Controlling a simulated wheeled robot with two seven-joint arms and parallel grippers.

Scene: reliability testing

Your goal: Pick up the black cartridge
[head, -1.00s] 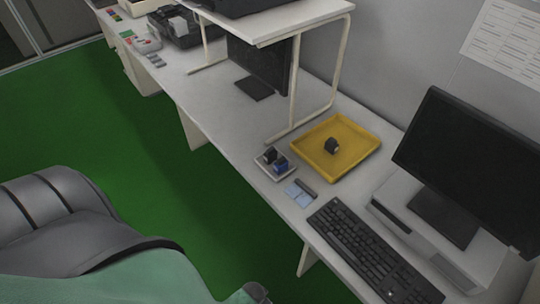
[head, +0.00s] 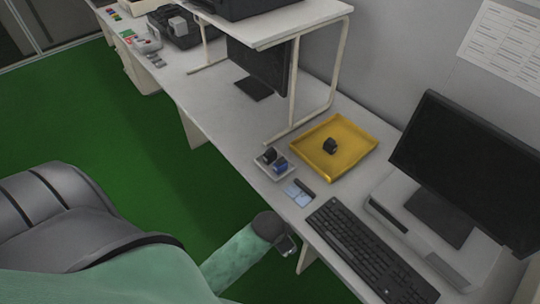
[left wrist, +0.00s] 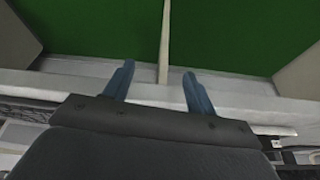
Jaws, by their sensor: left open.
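Another small black block (head: 269,156) stands in a small white tray (head: 263,168), beside a blue block (head: 281,165). I cannot tell which black block is the task's cartridge. My left gripper (head: 289,250) is low at the desk's front edge, in front of the small tray and keyboard, apart from all the blocks. In the left wrist view its two blue fingers (left wrist: 157,88) are spread with nothing between them. My right gripper is not in view.
A keyboard (head: 360,250) and a monitor (head: 465,165) on a white box stand at the right. Blue cards (head: 299,195) and a small dark item lie by the trays. A shelf leg (head: 295,85) rises behind the yellow tray. Green floor lies in front of the desk.

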